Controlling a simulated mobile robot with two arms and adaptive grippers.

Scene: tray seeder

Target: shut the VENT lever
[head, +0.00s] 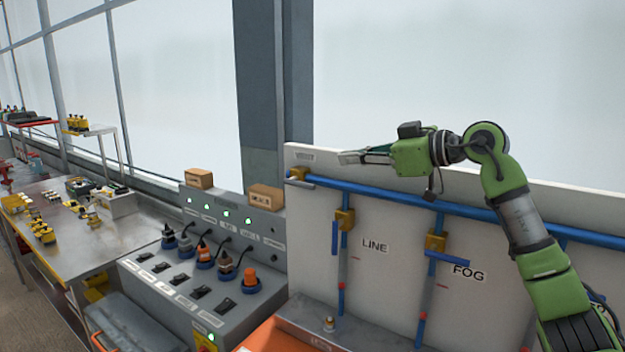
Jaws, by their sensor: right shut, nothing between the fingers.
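The VENT label (304,156) is at the top left of the white panel. Below it is a yellow valve (298,173) at the left end of the blue pipe. The VENT lever (300,183) is a short bar at this valve, lying roughly along the pipe. My right gripper (345,158) is shut and empty, pointing left. In the picture its tips are right of the VENT label and above the pipe, apart from the lever. How far it stands from the panel is hard to tell. My left gripper is not in view.
The LINE lever (335,237) hangs upright, and the FOG lever (447,258) lies across its pipe. Left of the panel stands a grey control console (160,290) with knobs, switches and green lights. An orange tray (275,338) is at the bottom. A metal table (100,250) is further left.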

